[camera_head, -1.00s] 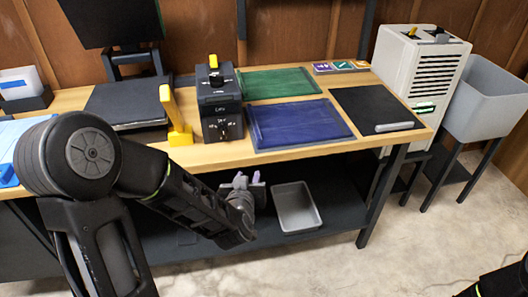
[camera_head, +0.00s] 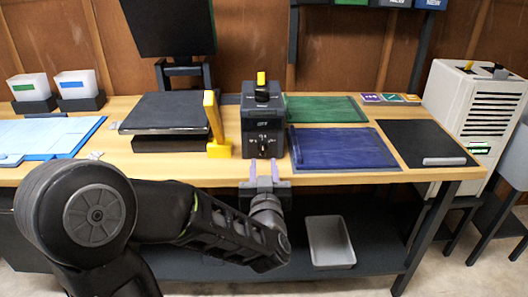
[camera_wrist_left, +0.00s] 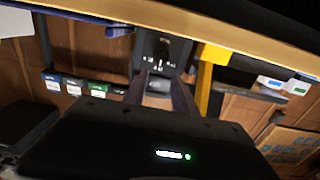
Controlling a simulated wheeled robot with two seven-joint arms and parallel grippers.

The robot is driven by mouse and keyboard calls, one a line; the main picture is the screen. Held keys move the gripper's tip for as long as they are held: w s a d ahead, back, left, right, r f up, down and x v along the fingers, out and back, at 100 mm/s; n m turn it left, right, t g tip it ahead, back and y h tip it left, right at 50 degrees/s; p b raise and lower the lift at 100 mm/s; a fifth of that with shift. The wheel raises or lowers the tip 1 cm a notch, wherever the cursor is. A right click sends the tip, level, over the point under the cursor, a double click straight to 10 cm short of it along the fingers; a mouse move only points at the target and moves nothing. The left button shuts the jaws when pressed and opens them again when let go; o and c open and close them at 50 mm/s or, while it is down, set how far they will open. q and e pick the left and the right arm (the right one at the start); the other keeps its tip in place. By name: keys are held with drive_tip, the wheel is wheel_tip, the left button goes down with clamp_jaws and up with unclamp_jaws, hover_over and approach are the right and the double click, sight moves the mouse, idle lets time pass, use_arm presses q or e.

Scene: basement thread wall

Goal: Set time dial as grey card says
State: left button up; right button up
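A black box-shaped machine (camera_head: 262,115) stands on the wooden bench, with a yellow-topped lever on top. Its front panel bears a small dial (camera_head: 263,141) with pale markings too small to read. The front also shows in the left wrist view (camera_wrist_left: 159,48), where the picture is upside down. My left gripper (camera_head: 263,166) is open and empty, with its two fingers apart, just in front of and below the machine's front, not visibly touching it. I cannot make out a grey card in either view. My right gripper is out of view.
A yellow upright piece (camera_head: 214,125) stands close left of the machine, beside a black flat platform (camera_head: 165,115). Green (camera_head: 325,109) and blue (camera_head: 343,148) mats lie to its right. The bench front edge lies close to my left gripper. A grey tray (camera_head: 330,243) sits on the shelf below.

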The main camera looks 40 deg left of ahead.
sight(263, 147)
use_arm(q)
drive_tip(key=shift+w, duration=0.1)
drive_tip(key=x, duration=0.7)
drive_tip(key=shift+w+a, duration=0.25)
clamp_jaws()
idle(0.4)
